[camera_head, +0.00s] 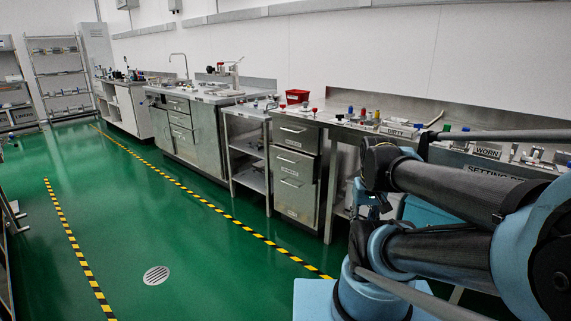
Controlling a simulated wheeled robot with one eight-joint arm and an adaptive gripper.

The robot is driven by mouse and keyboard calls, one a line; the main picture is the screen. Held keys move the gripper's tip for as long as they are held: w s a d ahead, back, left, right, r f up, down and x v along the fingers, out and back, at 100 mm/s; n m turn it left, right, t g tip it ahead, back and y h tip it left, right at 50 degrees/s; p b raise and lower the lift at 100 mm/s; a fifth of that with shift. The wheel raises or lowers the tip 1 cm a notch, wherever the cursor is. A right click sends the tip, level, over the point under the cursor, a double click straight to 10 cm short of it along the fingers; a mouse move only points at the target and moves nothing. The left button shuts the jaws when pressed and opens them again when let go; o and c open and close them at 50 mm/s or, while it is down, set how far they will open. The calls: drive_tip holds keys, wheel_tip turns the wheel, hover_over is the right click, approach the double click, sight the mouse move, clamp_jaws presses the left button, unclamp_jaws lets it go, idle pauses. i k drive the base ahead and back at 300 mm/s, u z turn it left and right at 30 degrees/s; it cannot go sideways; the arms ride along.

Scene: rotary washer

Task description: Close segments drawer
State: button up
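A grey metal drawer unit (297,150) stands under the bench line in the middle of the view. It has three stacked drawers: a top drawer (297,139), a middle drawer (290,168) and a bottom drawer (294,202), each with a bar handle and a small label. The labels are too small to read, so I cannot tell which is the segments drawer. No drawer visibly stands far out; a small gap cannot be ruled out. My dark and light-blue arm is folded at the right, apart from the drawers. My gripper cannot be made out.
A metal shelf table (247,150) stands left of the unit, and a sink cabinet (184,125) with more drawers stands beyond. A red bin (297,96) sits on top. Signs reading DIRTY and WORN stand on the right bench (440,107). The green floor (200,235) ahead is clear.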

sight(301, 167)
drive_tip(key=i, duration=1)
